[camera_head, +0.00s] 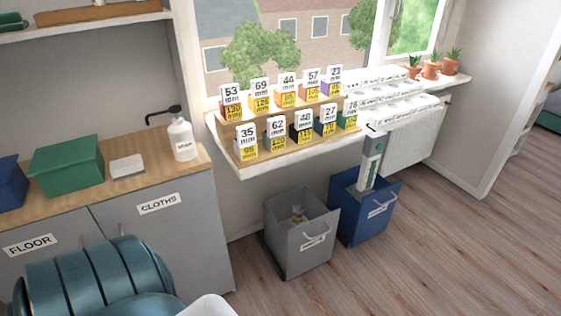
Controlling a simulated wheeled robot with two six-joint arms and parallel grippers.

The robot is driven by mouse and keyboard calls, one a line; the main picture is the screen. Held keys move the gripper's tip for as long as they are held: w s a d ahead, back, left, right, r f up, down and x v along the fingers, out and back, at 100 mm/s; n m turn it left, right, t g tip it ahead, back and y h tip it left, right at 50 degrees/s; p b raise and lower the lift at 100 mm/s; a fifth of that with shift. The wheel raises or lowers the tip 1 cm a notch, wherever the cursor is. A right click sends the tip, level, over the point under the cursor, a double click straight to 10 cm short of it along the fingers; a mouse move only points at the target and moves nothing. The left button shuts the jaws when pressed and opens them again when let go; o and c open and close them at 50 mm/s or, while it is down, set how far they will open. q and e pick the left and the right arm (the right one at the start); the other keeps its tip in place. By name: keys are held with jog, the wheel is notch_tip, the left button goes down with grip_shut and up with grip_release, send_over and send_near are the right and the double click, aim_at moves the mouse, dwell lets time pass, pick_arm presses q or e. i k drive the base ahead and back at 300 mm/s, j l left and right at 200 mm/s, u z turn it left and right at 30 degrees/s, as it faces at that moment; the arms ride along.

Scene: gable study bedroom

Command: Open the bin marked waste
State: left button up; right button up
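A grey bin (286,244) stands on the floor below the window shelf. Its top is open and a small light-coloured item lies inside. Its front has a pale handle and a white label (315,241) that is too small to read for sure. A blue bin (352,217) stands to its right, also with an open top, a handle and a label (378,210) that I cannot read. I cannot tell which bin is marked waste.
Numbered cards stand on the window shelf (270,160). A counter (190,168) holds a green box (66,166) and a white bottle (181,139). The wooden floor right of the bins is clear.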

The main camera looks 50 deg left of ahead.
aim_at(307, 245)
jog(key=u, duration=1.1)
